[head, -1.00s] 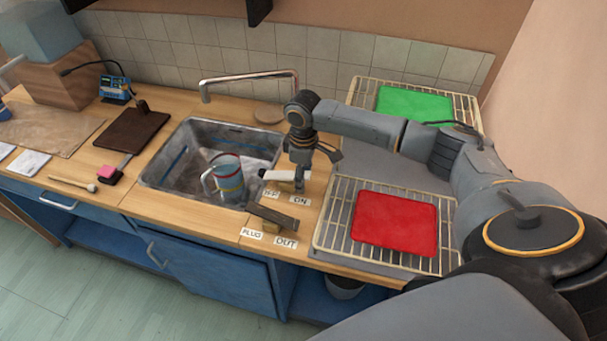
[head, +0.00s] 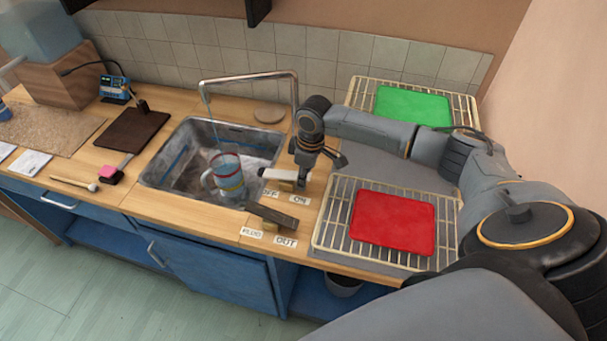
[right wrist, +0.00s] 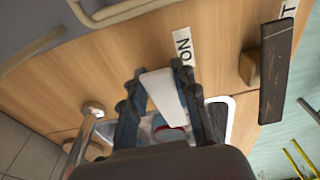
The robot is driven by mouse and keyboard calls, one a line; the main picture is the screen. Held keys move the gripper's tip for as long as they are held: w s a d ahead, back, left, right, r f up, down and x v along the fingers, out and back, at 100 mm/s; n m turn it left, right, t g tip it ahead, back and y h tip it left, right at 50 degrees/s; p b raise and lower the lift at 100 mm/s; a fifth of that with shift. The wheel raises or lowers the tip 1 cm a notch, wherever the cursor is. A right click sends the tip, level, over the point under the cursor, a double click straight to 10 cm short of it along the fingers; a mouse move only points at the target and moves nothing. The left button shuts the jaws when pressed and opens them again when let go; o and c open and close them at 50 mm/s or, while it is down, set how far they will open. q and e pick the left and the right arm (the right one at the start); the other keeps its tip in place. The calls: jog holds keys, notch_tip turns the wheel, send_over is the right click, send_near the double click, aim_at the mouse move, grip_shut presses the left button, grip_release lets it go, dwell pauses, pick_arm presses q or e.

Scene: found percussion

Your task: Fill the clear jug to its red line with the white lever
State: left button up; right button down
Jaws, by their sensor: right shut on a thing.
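My right gripper (head: 302,179) is shut on the white lever. My left gripper is out of view.
A dark lever (head: 272,216) by the PLUG and OUT labels lies just in front. Wire racks with a red mat (head: 393,222) and a green mat (head: 413,105) stand to the right. The sink (head: 165,172) has free room left of the jug.

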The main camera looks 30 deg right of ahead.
jog(key=c, duration=1)
grip_release()
notch_tip(320, 180, up, 12)
jog(key=shift+s+d, duration=0.4)
jog(key=shift+s, duration=0.05)
